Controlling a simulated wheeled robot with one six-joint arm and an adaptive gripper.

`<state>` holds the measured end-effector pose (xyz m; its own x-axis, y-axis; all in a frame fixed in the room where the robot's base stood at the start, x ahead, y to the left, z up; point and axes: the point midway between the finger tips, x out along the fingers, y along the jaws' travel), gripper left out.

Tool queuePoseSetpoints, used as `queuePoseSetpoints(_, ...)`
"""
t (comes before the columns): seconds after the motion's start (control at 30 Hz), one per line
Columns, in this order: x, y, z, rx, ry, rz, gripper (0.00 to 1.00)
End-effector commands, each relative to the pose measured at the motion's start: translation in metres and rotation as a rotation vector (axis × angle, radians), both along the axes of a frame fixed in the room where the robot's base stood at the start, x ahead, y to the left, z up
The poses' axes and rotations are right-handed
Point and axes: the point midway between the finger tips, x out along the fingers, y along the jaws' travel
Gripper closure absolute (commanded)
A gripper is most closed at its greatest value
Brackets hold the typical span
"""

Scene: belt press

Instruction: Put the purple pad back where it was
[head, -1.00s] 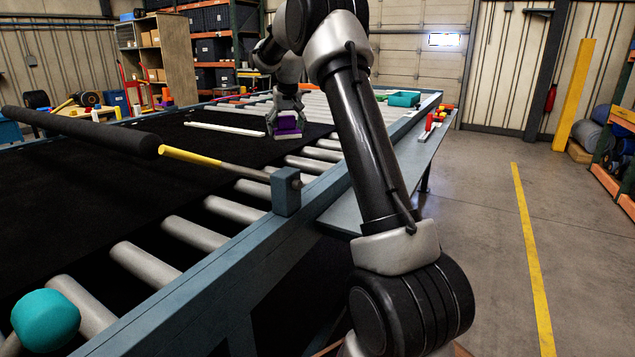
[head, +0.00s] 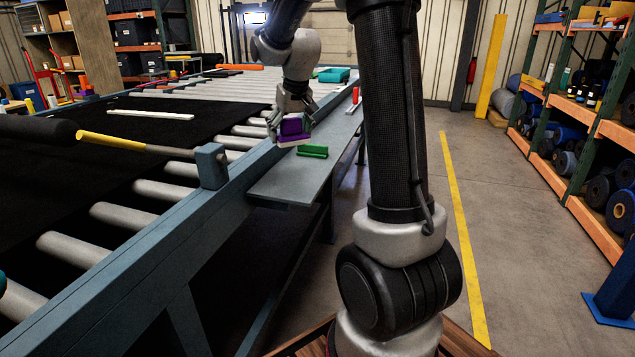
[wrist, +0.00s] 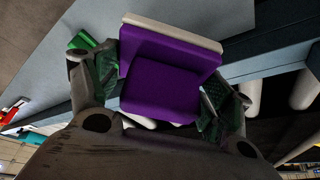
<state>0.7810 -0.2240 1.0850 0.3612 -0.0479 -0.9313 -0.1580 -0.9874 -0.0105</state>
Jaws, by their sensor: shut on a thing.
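The purple pad (head: 291,128), a purple block with a pale base strip, is in my gripper (head: 290,118) in the head view. It also shows in the wrist view (wrist: 165,88), between the two green-lined fingers of my gripper (wrist: 158,90), which are shut on its sides. The pad is over the inner edge of the grey side shelf (head: 285,186), beside the conveyor frame. Whether its base touches anything cannot be told. A green pad (head: 313,151) lies on the shelf, just right of the purple pad in the head view.
The conveyor with grey rollers (head: 165,190) and a dark belt (head: 60,165) lies to the left, with a blue frame rail (head: 135,260) along it. A teal bin (head: 334,75) and a red item (head: 355,96) are further back. The near shelf is bare.

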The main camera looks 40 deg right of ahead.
Motion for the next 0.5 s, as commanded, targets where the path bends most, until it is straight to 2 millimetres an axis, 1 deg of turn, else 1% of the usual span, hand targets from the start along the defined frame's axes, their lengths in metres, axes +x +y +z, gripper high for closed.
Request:
queuePoseSetpoints(0.1, -0.005, 0.002, -0.016, -0.003, 0.003, 0.016, 0.43)
queuePoseSetpoints(0.17, -0.001, 0.001, -0.023, -0.009, -0.013, 0.028, 0.43)
queuePoseSetpoints(0.33, -0.001, 0.001, -0.056, -0.012, -0.015, 0.036, 0.43)
queuePoseSetpoints(0.4, 0.000, 0.001, -0.065, -0.012, -0.016, 0.036, 0.43)
queuePoseSetpoints(0.5, 0.000, 0.001, -0.073, -0.013, -0.018, 0.036, 0.43)
